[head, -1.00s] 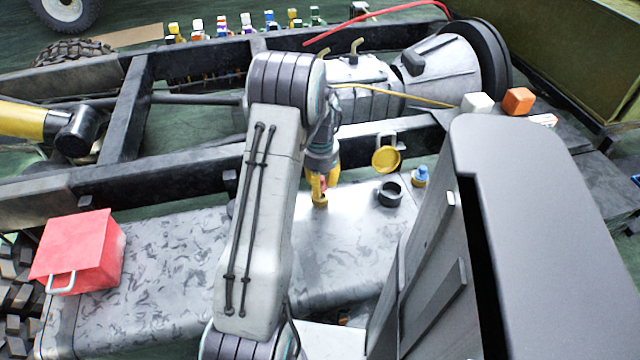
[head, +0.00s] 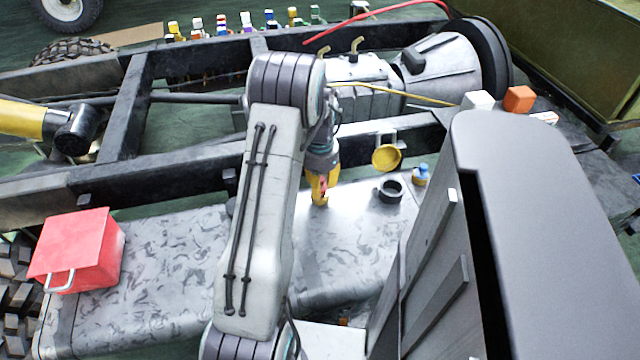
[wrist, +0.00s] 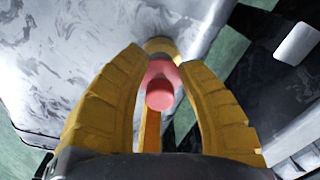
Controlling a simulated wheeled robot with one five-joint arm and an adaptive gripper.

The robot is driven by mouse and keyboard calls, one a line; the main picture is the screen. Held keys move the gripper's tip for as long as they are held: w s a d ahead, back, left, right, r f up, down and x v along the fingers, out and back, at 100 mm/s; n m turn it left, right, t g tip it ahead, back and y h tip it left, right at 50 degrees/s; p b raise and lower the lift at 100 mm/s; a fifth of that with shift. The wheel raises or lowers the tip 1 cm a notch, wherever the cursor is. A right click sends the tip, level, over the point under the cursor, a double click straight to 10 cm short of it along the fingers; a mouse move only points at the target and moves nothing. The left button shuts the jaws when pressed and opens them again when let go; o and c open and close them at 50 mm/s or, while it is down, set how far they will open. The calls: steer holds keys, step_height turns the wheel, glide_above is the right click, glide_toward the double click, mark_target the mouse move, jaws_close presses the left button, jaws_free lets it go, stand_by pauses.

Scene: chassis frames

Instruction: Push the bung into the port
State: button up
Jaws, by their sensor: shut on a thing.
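My gripper (head: 321,188) has yellow fingers and points down at the tank top in the head view. In the wrist view the fingers (wrist: 166,95) are closed around a red bung (wrist: 160,94), with its round end facing the camera. A yellow, round port (head: 320,201) stands on the tank directly below the fingers. Part of it shows beyond the bung in the wrist view (wrist: 160,46). The bung is in line with the port. Its lower end is hidden, so I cannot tell how far it is inside.
A red box (head: 78,250) is at left. A dark frame rail (head: 150,178) runs behind.

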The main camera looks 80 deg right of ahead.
steer(key=shift+f+b, duration=0.55)
steer(key=shift+f, duration=0.35)
steer(key=o, duration=1.1)
steer(key=shift+c, duration=0.2)
steer(key=shift+r, duration=0.15)
step_height(320, 180, up, 12)
steer(key=shift+f, duration=0.15)
